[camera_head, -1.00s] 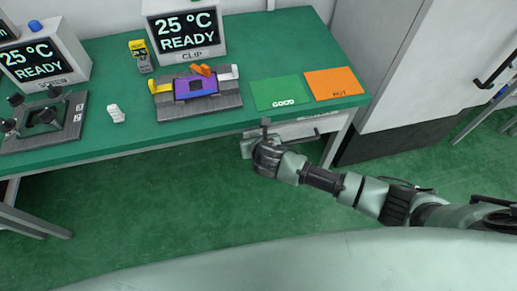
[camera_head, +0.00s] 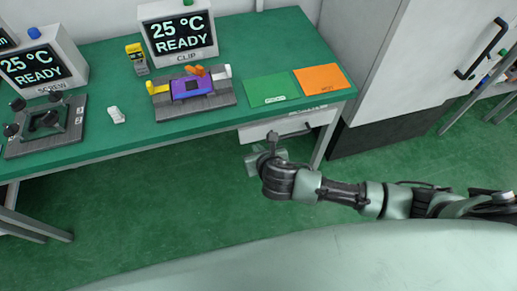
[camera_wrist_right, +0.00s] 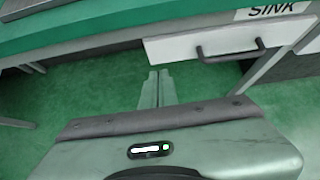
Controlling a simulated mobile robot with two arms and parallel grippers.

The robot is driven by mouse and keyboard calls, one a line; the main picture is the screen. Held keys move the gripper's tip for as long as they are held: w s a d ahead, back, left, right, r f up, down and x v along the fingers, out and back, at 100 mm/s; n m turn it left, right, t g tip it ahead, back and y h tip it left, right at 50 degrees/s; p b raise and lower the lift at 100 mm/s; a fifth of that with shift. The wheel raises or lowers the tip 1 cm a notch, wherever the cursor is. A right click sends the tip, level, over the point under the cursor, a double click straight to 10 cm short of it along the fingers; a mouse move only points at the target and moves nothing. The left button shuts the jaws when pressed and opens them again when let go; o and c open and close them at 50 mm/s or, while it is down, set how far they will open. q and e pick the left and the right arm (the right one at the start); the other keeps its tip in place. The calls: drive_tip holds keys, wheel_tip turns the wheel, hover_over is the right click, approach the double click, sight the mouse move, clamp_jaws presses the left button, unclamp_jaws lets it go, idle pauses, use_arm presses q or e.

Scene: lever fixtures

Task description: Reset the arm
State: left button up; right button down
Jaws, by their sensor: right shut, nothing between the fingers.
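My right arm (camera_head: 365,197) reaches in from the right in the head view, in front of the green workbench. My right gripper (camera_head: 252,160) is at the bench's front edge, below the tabletop and near the white drawer. In the right wrist view its two fingers (camera_wrist_right: 156,88) lie close together, shut with nothing between them. They point toward the space under the bench, left of the drawer handle. My left gripper is not in the frames.
The green bench (camera_head: 110,145) carries a clip fixture (camera_head: 190,102), a screw fixture (camera_head: 45,125), two displays reading 25 °C READY, a green GOOD mat (camera_head: 269,90) and an orange mat (camera_head: 320,78). A drawer (camera_wrist_right: 226,42) with a dark handle hangs under the bench. Green floor is clear.

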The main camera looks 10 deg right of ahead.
drive_tip(key=s+d+f+m+g, duration=0.25)
drive_tip(key=f+m, duration=0.35)
drive_tip(key=f, duration=0.3)
drive_tip(key=s+d+f+m+g, duration=0.1)
drive_tip(key=s+d+f+m, duration=0.3)
drive_tip(key=f+m, duration=0.3)
drive_tip(key=s+d+f+m+g, duration=0.1)
drive_tip(key=s+d+f+m, duration=0.2)
drive_tip(key=f+m, duration=0.5)
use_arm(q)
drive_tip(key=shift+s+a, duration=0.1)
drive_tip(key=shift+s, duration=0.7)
use_arm(e)
drive_tip(key=s+d+f+m+g, duration=0.1)
drive_tip(key=s+f+m, duration=0.3)
drive_tip(key=s, duration=0.6)
drive_tip(key=s+d+f+m+g, duration=0.1)
drive_tip(key=s+f+m, duration=0.3)
drive_tip(key=s, duration=0.6)
drive_tip(key=s+d+f+m+g, duration=0.1)
drive_tip(key=s+f+m, duration=0.4)
drive_tip(key=s, duration=0.5)
wheel_tip(320, 180, down, 2)
drive_tip(key=shift+s+f+g, duration=0.25)
drive_tip(key=shift+g, duration=0.3)
